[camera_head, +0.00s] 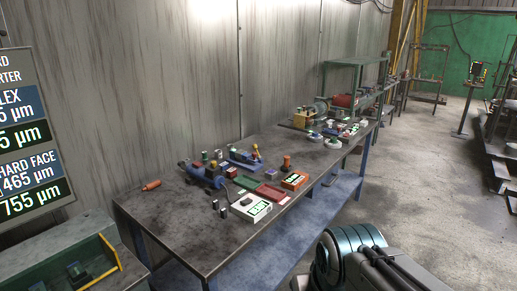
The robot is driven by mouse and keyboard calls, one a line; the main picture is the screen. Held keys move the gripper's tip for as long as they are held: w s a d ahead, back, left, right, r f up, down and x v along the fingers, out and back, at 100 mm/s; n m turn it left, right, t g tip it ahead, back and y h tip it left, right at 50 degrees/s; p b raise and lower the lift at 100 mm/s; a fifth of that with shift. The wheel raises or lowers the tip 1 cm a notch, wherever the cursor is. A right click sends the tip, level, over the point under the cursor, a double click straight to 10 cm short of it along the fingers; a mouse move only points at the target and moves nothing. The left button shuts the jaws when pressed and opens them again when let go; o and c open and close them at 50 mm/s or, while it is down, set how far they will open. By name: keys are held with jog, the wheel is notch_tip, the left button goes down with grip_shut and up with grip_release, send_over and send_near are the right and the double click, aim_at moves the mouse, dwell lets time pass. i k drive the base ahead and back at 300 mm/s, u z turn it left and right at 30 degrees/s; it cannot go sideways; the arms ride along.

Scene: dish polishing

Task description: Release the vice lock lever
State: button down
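A workbench (150,222) with a dark metal top runs along the wall. A blue device that looks like a vice (203,175) sits on its near part, toward the wall side. I cannot pick out its lock lever at this size, nor tell how the lever is set. A part of my arm shows at the bottom edge, right of the bench. My gripper is not in view.
An orange-handled tool (151,185) lies at the left. Machines (338,103) crowd the far end.

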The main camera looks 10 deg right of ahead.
aim_at(254, 146)
jog(key=z, duration=0.4)
jog(key=i, duration=0.6)
jog(key=z, duration=0.9)
jog(key=i, duration=1.45)
jog(key=u, duration=0.6)
jog(key=i, duration=0.85)
jog(key=u, duration=1.05)
jog(key=i, duration=0.3)
jog(key=u, duration=0.4)
